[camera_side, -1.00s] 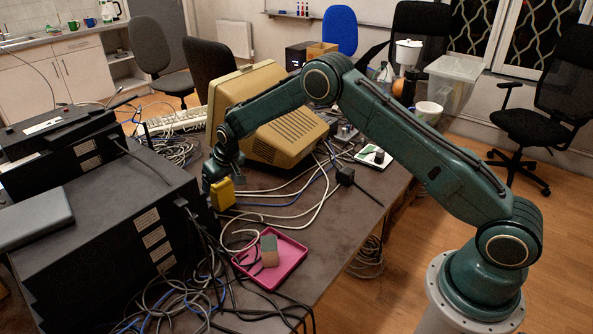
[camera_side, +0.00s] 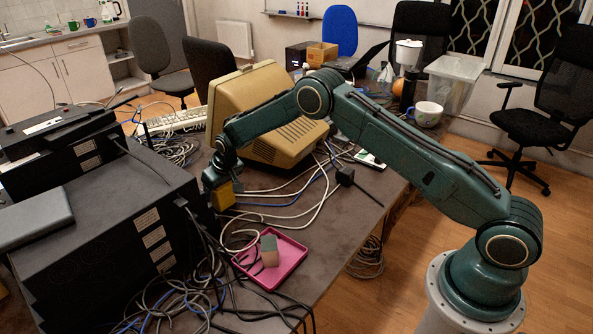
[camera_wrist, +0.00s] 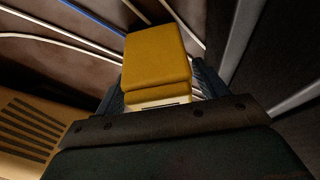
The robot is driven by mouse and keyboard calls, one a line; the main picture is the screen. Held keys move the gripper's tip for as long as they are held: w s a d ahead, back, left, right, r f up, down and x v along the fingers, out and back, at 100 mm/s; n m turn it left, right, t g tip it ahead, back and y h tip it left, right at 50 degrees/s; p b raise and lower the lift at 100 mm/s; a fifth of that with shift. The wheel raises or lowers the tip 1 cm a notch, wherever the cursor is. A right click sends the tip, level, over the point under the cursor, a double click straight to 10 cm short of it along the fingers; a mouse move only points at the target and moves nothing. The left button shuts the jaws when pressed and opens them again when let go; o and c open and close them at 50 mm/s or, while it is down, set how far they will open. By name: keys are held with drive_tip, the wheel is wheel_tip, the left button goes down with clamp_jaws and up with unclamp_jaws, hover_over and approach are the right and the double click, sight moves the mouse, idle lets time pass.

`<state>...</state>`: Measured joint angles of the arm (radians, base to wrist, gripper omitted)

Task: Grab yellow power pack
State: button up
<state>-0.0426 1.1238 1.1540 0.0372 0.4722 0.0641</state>
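The yellow power pack (camera_side: 222,197) is a small block left of the middle in the side view, beside the black equipment box. In the wrist view the pack (camera_wrist: 157,58) shows large, with a pale lower part towards me. My gripper (camera_side: 218,184) is over the pack, pointing down. In the wrist view the dark fingers of my gripper (camera_wrist: 160,85) stand on either side of the pack, close to it, and look open. The fingertips are largely hidden in the side view.
Black equipment boxes (camera_side: 105,245) stand at the left. A beige monitor (camera_side: 262,105) is behind my gripper. Loose cables (camera_side: 300,205) cross the table to the right.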

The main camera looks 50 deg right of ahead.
drive_tip(key=c, duration=1)
drive_tip(key=shift+r, duration=0.2)
wheel_tip(320, 180, up, 20)
drive_tip(key=shift+f, duration=0.15)
idle(0.3)
